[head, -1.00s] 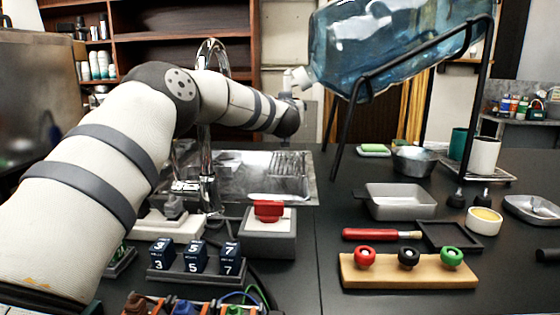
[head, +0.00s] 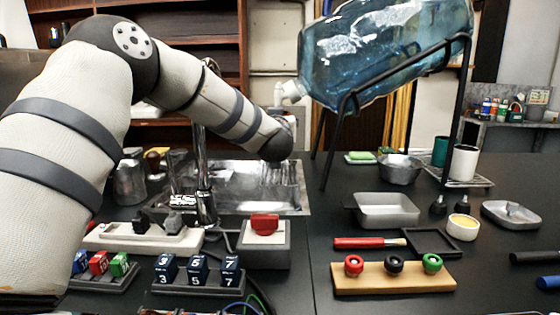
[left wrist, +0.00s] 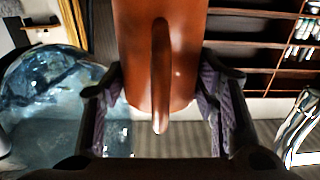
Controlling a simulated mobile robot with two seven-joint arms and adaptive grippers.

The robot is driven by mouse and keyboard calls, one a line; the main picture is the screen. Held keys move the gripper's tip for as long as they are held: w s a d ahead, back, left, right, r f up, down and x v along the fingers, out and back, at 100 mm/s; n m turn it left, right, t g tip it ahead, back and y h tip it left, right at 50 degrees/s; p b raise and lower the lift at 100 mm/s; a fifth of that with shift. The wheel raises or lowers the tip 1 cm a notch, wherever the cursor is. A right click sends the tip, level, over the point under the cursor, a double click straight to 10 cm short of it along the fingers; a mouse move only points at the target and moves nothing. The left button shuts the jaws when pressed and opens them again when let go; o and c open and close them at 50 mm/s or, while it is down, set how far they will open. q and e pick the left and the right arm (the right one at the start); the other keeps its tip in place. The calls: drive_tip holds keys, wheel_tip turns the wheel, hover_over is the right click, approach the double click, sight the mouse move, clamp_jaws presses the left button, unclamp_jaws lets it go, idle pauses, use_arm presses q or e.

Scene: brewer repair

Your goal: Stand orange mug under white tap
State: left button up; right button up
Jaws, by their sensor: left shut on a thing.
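The orange mug (left wrist: 160,60) fills the upper middle of the left wrist view, its handle facing the camera. My left gripper (left wrist: 163,112) is shut on it, one dark finger on each side. In the head view the wrist of my left arm ends just below the white tap (head: 291,92); the gripper and mug are hidden behind it there. The tap sits at the neck of the big blue water bottle (head: 385,55), which lies tilted in a black stand (head: 458,110). The bottle also shows at the left of the left wrist view (left wrist: 40,100). My right gripper is out of view.
A sink (head: 262,190) with a chrome faucet (head: 203,165) lies behind a box with a red switch (head: 265,232). A grey pan (head: 388,209), a metal bowl (head: 400,167) and a wooden board with knobs (head: 394,277) stand on the right of the black counter.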

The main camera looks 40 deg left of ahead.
use_arm(q)
drive_tip(key=w+a+f, duration=0.1)
drive_tip(key=w+f, duration=0.1)
drive_tip(key=w+a+f+b, duration=0.1)
drive_tip(key=w+a+f, duration=0.1)
drive_tip(key=f, duration=0.1)
drive_tip(key=w+a+f+b, duration=0.1)
drive_tip(key=w+a+f, duration=0.1)
drive_tip(key=shift+w+a+f, duration=0.1)
drive_tip(key=shift+w+f, duration=0.1)
drive_tip(key=shift+f, duration=0.05)
wheel_tip(320, 180, down, 3)
drive_tip(key=shift+w+a+f+b, duration=0.15)
drive_tip(key=shift+b, duration=0.35)
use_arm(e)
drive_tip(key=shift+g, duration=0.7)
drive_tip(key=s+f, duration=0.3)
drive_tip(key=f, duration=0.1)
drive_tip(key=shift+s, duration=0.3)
use_arm(q)
drive_tip(key=shift+f, duration=0.1)
drive_tip(key=o, duration=1.3)
